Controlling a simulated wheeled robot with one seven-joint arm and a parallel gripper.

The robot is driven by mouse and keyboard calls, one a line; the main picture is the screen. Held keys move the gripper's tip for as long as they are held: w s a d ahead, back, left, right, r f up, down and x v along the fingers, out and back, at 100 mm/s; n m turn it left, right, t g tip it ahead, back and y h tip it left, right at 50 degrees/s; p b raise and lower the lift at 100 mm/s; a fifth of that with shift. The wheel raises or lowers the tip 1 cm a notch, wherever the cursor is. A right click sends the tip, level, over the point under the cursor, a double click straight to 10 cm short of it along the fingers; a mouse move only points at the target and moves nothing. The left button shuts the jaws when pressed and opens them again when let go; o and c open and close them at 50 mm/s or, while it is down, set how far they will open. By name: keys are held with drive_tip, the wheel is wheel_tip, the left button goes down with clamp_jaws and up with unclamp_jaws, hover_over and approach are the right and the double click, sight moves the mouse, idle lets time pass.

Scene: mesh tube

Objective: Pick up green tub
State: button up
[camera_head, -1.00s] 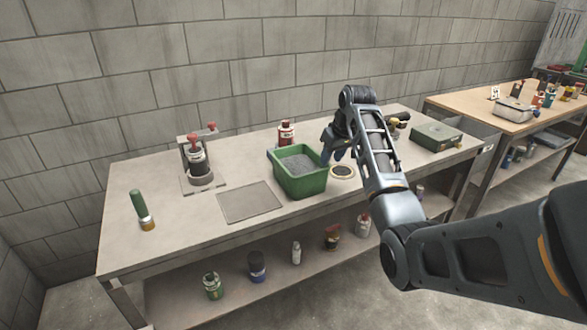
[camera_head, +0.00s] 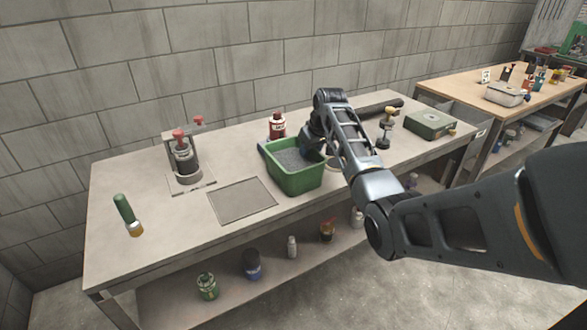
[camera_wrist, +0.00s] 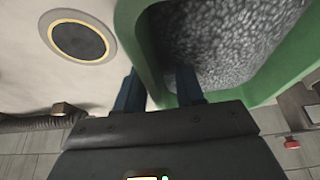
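The green tub (camera_head: 296,182) sits upright on the workbench, filled with grey granular material. In the wrist view its green wall (camera_wrist: 148,50) passes between the two dark blue fingers of my gripper (camera_wrist: 158,82). One finger is outside the tub and the other is inside over the grey fill. The fingers are apart, with a gap beside the wall, so the gripper looks open. In the head view my gripper (camera_head: 310,143) is at the tub's right rim, partly hidden by my wrist.
A round dark disc with a pale rim (camera_wrist: 78,40) lies close beside the tub. A red bottle (camera_head: 277,125) stands behind it. A flat square plate (camera_head: 241,200) lies to the left, and a green case (camera_head: 430,123) to the right. The bench's front left is mostly clear.

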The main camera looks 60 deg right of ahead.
drive_tip(key=shift+w+d+f, duration=0.1)
drive_tip(key=shift+w+f, duration=0.1)
drive_tip(key=shift+f, duration=0.45)
drive_tip(key=shift+f, duration=0.25)
clamp_jaws()
idle(0.4)
drive_tip(key=shift+f, duration=0.1)
idle(0.9)
